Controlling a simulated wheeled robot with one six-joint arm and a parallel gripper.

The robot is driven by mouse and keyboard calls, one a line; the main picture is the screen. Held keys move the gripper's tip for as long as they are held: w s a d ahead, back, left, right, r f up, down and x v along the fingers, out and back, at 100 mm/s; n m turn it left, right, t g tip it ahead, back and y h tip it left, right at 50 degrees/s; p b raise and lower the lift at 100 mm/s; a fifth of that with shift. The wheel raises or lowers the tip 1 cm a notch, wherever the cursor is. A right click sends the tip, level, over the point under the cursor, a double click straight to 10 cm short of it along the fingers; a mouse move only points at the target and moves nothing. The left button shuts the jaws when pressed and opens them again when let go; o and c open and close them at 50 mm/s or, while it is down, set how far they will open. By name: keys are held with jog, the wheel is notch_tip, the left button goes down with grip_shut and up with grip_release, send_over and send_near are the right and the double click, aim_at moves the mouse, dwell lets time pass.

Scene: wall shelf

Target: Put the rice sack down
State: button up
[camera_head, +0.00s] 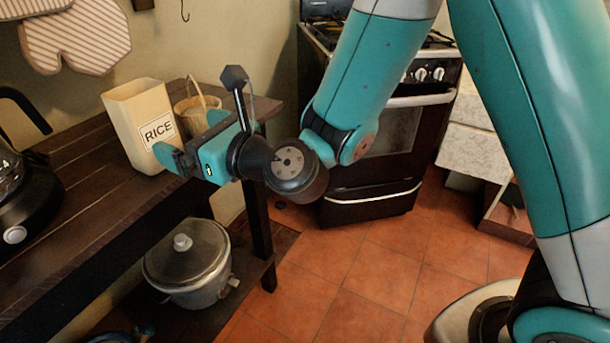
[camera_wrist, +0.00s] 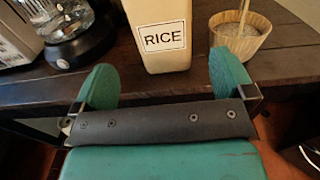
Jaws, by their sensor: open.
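The rice sack (camera_head: 140,115) is a cream, upright container with a "RICE" label, standing on the dark wooden shelf (camera_head: 95,195). In the wrist view the rice sack (camera_wrist: 159,22) stands just beyond the fingers, roughly between them. My gripper (camera_head: 186,158) is at the shelf's front edge, close to the sack's right side in the head view. In the wrist view my gripper (camera_wrist: 164,82) has its two teal fingers spread wide with nothing between the pads. The sack's lower right part is partly hidden behind the gripper in the head view.
A wooden bucket (camera_head: 197,108) with a scoop stands right of the sack; it shows at right in the wrist view (camera_wrist: 238,38). A black coffee maker (camera_head: 25,190) stands at left. A lidded pot (camera_head: 187,262) sits on the lower shelf. A stove (camera_head: 385,130) stands behind.

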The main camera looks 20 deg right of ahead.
jog(key=s+d+n+g+h, duration=0.3)
jog(key=s+d+n+g, duration=0.3)
jog(key=s+n, duration=0.5)
jog(key=s+d+n+g+h, duration=0.4)
jog(key=s+d+n+g, duration=0.3)
jog(key=n, duration=1.6)
jog(key=s+d, duration=0.2)
jog(key=s, duration=0.1)
jog(key=shift+s+d+r+n+g+h, duration=0.2)
jog(key=shift+s+d+n+g+h, duration=0.1)
jog(key=shift+s+n, duration=0.1)
notch_tip(320, 180, up, 15)
jog(key=p, duration=1.5)
jog(key=shift+a, duration=0.1)
